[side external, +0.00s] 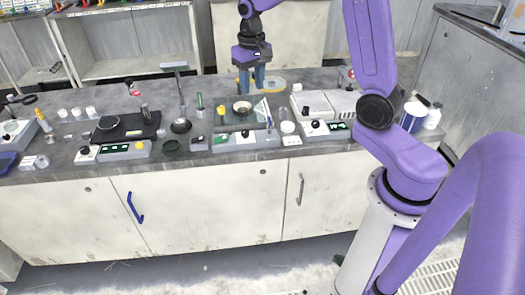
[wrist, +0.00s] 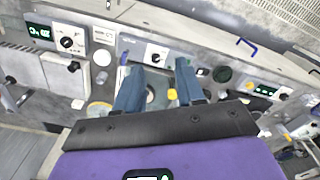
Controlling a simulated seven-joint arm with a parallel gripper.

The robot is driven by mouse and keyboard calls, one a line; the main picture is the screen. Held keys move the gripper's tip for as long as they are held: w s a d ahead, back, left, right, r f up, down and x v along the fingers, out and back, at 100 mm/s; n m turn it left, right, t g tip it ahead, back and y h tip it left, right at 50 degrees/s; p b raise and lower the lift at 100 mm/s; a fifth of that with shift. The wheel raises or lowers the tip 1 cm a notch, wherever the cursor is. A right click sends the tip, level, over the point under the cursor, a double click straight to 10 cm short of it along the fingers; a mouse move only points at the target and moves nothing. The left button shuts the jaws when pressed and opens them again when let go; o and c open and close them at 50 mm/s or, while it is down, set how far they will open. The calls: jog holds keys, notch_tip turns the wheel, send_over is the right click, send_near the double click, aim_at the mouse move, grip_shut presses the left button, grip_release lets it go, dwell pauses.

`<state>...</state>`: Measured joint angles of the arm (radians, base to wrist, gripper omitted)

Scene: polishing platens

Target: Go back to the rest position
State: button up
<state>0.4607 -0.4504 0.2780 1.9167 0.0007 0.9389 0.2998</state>
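My gripper (side external: 251,90) hangs, fingers down, above the back half of the workbench (side external: 330,78) in the side external view. In the wrist view my gripper (wrist: 158,66) shows two blue fingers spread well apart, with nothing held between them. Below it is a grey polishing unit (side external: 225,143) with a small round dish (side external: 242,107) on the plate behind its control panel. The fingers appear to be above the bench items and not touching them.
A yellow-rimmed disc (side external: 271,84) lies behind the gripper. A tall stand (side external: 180,90) rises left of the gripper. Small jars and bottles crowd the bench.

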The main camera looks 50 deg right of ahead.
jog(key=s+a+r+n, duration=0.1)
jog(key=s+a+n, duration=0.5)
jog(key=s, duration=0.4)
jog(key=s+a+r+n, duration=0.1)
jog(key=s+a+n, duration=0.55)
jog(key=s, duration=0.45)
jog(key=s+n, duration=0.3)
jog(key=s, duration=0.5)
jog(key=shift+s+d+f+n, duration=0.35)
jog(key=shift+s+d, duration=0.05)
jog(key=shift+d, duration=0.05)
